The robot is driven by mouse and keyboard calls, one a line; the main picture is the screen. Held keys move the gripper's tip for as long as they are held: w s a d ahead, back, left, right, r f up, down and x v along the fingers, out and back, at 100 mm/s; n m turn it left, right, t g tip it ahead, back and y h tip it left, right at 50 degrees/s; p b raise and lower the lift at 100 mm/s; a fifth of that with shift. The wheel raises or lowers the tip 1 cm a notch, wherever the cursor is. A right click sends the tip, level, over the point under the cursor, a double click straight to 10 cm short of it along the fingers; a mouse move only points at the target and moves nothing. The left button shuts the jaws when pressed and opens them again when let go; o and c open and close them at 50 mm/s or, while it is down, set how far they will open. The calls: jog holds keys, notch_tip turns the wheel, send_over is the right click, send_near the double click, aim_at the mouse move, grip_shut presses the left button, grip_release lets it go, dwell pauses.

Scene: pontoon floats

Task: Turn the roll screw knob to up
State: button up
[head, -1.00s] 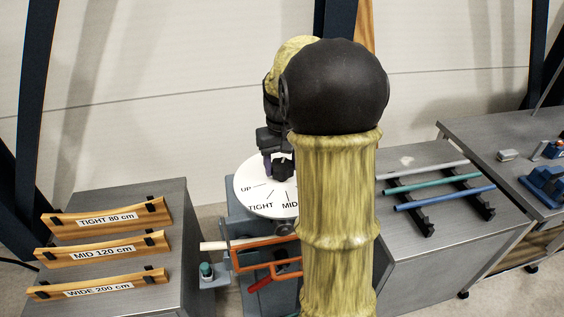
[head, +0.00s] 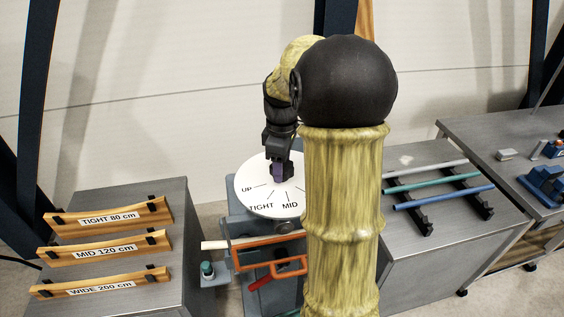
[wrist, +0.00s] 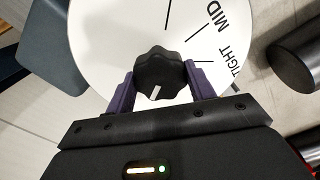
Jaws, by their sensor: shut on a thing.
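The roll screw knob (wrist: 160,68) is black and lobed, on a round white dial (wrist: 105,35). My gripper (wrist: 159,78) is shut on it, with one purple finger at each side. In the wrist view the knob's white mark points down toward my gripper body. MID and TIGHT show at the right of the dial; UP is out of sight there. In the head view the dial (head: 247,201) shows UP at left, then TIGHT and MID below. My gripper (head: 280,173) comes down from above over the dial's middle and hides the knob.
A grey table (head: 188,233) at left holds wooden slats labelled TIGHT, MID and WIDE. An orange frame (head: 267,240) sits below the dial. A rack with several rods (head: 438,189) stands on the right table. My arm hides the dial's right side.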

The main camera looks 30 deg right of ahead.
jog(key=n+p, duration=0.1)
jog(key=n, duration=0.2)
jog(key=shift+r+n, duration=0.15)
jog(key=shift+n, duration=0.25)
jog(key=n+p, duration=0.1)
jog(key=n, duration=0.2)
jog(key=shift+n, duration=0.3)
jog(key=n+p, duration=0.2)
jog(key=n, duration=0.2)
jog(key=shift+n+p, duration=0.85)
jog(key=shift+n, duration=0.65)
jog(key=o, duration=1)
notch_tip(320, 180, up, 17)
jog(key=b, duration=0.3)
jog(key=shift+b, duration=0.3)
jog(key=shift+d, duration=0.1)
